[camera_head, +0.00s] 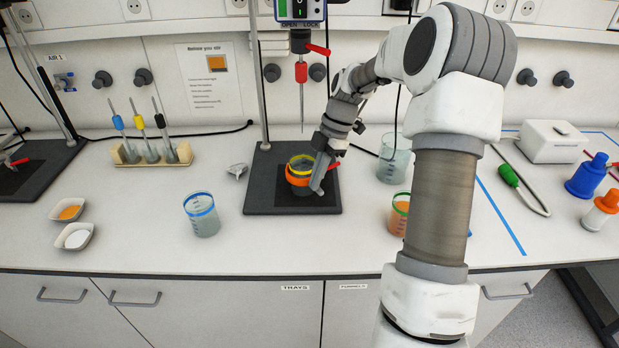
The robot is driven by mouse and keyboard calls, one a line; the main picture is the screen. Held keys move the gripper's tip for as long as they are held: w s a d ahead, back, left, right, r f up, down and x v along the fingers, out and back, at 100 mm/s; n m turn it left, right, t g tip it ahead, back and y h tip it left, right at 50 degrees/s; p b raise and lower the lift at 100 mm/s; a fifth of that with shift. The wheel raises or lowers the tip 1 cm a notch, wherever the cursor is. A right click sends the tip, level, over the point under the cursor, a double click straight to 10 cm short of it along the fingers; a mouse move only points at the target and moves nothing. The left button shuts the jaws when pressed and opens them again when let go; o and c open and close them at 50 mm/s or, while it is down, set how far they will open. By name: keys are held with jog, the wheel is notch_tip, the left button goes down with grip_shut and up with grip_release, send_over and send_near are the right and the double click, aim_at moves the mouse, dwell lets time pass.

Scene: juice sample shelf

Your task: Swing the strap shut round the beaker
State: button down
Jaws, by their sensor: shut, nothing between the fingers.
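An orange strap (297,180) runs across the front of the beaker. Its far side is hidden, so I cannot tell whether it closes all the way round. My gripper (317,189) is shut and empty, pointing down at the right front of the beaker beside the strap. I cannot tell whether it touches the strap. A small red part (334,166) shows just right of my gripper; it is unclear what it joins.
A blue-rimmed beaker (202,218) stands left of the plate. A clear beaker (394,166) and an orange-filled beaker (399,212) stand to the right, the latter partly behind my arm. A thin probe (302,100) hangs above. A pipette rack (150,154) is at left.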

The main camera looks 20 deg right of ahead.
jog(key=shift+w+d, duration=0.1)
jog(key=shift+d, duration=0.25)
jog(key=shift+r, duration=0.1)
dwell(0.4)
